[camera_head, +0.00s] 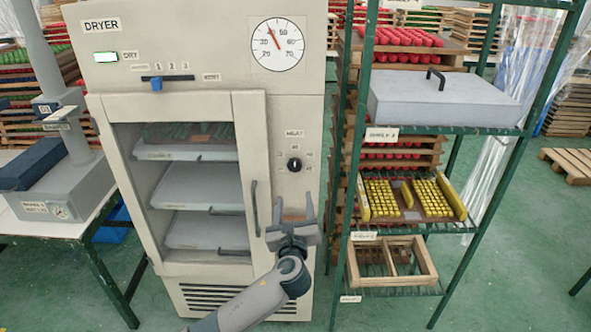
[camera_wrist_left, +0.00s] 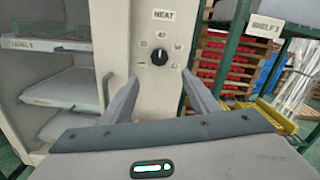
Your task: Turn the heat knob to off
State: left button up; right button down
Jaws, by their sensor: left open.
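The heat knob (camera_head: 294,164) is a small round black dial on the dryer's (camera_head: 215,88) right-hand panel, below a heat label. It also shows in the left wrist view (camera_wrist_left: 159,56), with small marks around it and one reading 40 above it. A pale mark on the knob seems to point up, but it is too small to be sure. My left gripper (camera_head: 295,205) is open and empty, just below the knob in the head view. In the left wrist view its fingertips (camera_wrist_left: 160,77) stand apart on either side below the knob, not touching it. My right gripper is out of view.
The dryer's glazed door (camera_head: 262,150) is closed, with a dark vertical handle (camera_head: 255,208) left of my gripper. A green shelf rack (camera_head: 341,200) stands close on the right. A dial gauge (camera_head: 277,44) is above the knob. The panel around the knob is clear.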

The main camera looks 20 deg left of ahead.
aim_at(295, 168)
pick_arm(q)
jog(key=p+x, duration=0.3)
jog(key=x, duration=1.1)
jog(key=shift+x, duration=1.2)
jog(key=shift+f, duration=0.1)
jog(key=c, duration=1)
